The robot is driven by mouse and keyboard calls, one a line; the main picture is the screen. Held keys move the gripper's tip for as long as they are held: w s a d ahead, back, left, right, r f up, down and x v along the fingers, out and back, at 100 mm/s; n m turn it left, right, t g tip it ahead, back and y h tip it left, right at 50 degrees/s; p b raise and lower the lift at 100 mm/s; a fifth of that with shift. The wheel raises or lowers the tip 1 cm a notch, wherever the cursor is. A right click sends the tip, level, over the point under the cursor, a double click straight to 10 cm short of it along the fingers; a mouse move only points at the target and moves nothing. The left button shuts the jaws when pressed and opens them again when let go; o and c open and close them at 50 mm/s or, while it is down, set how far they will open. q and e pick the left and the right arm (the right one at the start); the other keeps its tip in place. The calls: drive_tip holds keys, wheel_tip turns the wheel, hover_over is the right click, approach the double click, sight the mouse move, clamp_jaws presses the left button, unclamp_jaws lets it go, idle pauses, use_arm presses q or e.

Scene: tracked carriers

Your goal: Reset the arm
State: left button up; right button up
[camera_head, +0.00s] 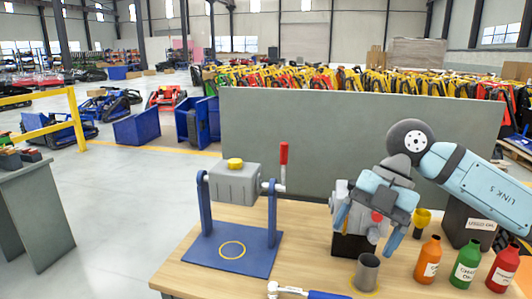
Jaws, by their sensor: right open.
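My right arm (480,185) comes in from the right, light blue with "LINK 5" on it. My right gripper (368,228) points down over the right half of the wooden bench (205,275). Its two light blue fingers are spread apart, with nothing seen held between them. Behind it stands a grey unit (342,192) with a red part on a black base (348,245), partly hidden by the gripper. Whether the fingers touch the unit cannot be told. My left gripper is not in view.
A blue stand (233,252) holds a grey housing (235,184) with a red-handled lever. A grey cup (367,272), orange bottle (428,260), green bottle (466,264), red bottle (503,268), yellow funnel (422,217) and blue-handled wrench (325,295) crowd the bench. A grey panel (300,130) rises behind.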

drive_tip(key=s+a+f+m+y, duration=0.1)
drive_tip(key=s+a+f+y, duration=0.15)
drive_tip(key=a+y, duration=0.5)
drive_tip(key=s+a+f+y, duration=0.25)
drive_tip(key=a+y, duration=0.25)
drive_tip(key=y, duration=0.5)
drive_tip(key=w+d+f+m+t+h, duration=0.1)
drive_tip(key=d+f+m+t+h, duration=0.4)
drive_tip(key=f+m+t, duration=0.6)
drive_tip(key=d+f+m+t+h, duration=0.4)
drive_tip(key=f+m+t+h, duration=0.35)
drive_tip(key=m+t, duration=0.35)
drive_tip(key=s+d+f+m+g+h, duration=0.2)
drive_tip(key=s+d+f+g+h, duration=0.15)
drive_tip(key=s+f, duration=0.5)
drive_tip(key=s+d+f+m+g+h, duration=0.25)
drive_tip(key=s+f+g, duration=0.3)
drive_tip(key=f, duration=0.55)
use_arm(q)
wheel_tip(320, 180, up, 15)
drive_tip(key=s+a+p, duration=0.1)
drive_tip(key=p, duration=1.7)
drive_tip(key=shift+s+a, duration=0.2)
use_arm(e)
wheel_tip(320, 180, up, 15)
drive_tip(key=s, duration=0.1)
drive_tip(key=shift+s+d+t+h, duration=0.15)
drive_tip(key=shift+d+t+h, duration=0.15)
drive_tip(key=shift+t, duration=0.1)
